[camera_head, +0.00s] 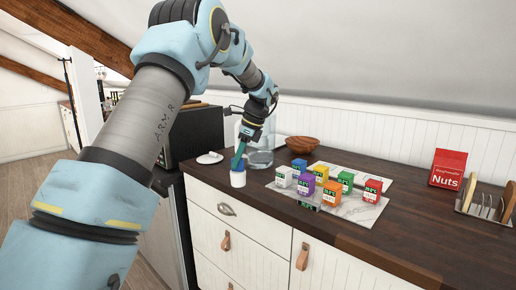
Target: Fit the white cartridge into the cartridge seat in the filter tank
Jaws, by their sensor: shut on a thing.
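My gripper (239,162) points down near the left end of the dark wooden counter. Its green fingers are shut on the top of the white cartridge (238,179), a small white cylinder with a blue band near its top. The cartridge looks upright, and I cannot tell whether its base touches the counter. A clear tank (263,157), which looks like the filter tank, stands just behind and to the right of the cartridge, partly hidden by my gripper and wrist. The cartridge is outside it. The seat inside the tank cannot be made out.
A white lid-like piece (210,158) lies left of the tank. A brown bowl (302,144) stands behind several coloured boxes (331,194) on a pale board. A red Nuts box (448,169) and a rack (485,205) are at right. Bare counter (400,235) lies in front.

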